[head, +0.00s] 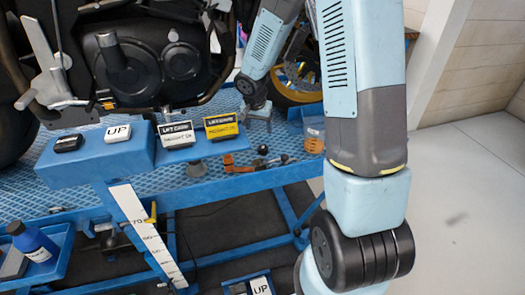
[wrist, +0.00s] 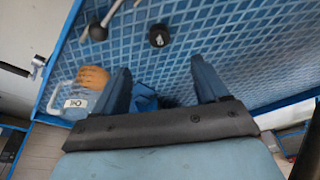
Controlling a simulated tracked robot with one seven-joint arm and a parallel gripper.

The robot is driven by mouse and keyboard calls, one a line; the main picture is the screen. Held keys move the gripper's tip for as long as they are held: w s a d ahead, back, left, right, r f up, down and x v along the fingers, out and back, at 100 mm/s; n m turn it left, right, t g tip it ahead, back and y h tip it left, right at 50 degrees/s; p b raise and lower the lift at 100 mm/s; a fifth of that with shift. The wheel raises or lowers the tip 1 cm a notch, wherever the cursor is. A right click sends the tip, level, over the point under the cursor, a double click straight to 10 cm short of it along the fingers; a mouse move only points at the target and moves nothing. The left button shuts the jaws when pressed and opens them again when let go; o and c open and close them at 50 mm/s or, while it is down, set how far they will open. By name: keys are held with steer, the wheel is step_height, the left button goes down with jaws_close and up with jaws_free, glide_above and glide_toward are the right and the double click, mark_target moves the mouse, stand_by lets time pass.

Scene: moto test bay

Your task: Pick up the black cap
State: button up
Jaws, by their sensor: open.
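The black cap (wrist: 159,36) is a small, dark, round piece on the blue tread-plate of the lift. It shows in the wrist view beyond my fingertips, roughly between their lines. In the head view it is a small dark piece (head: 262,150) near the front edge of the lift. My gripper (wrist: 160,70) is open, with its two blue fingers apart and nothing between them. In the head view my gripper (head: 259,115) is above the lift, behind the cap and apart from it.
A translucent jug with an orange part (wrist: 88,82) stands left of my fingers, near the lift's edge. A lever with a round knob (wrist: 98,31) lies left of the cap. A motorcycle (head: 150,65) stands behind. Label blocks (head: 177,134) sit on the blue box to the left.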

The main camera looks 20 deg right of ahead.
glide_above(263, 148)
steer(key=s+a, duration=0.2)
steer(key=x, duration=0.4)
steer(key=s+x, duration=0.1)
steer(key=x, duration=0.1)
steer(key=shift+a+f, duration=0.25)
steer(key=shift+f, duration=0.3)
steer(key=shift+x, duration=3.15)
steer(key=shift+d+r, duration=0.1)
steer(key=shift+d, duration=0.1)
steer(key=c, duration=1.1)
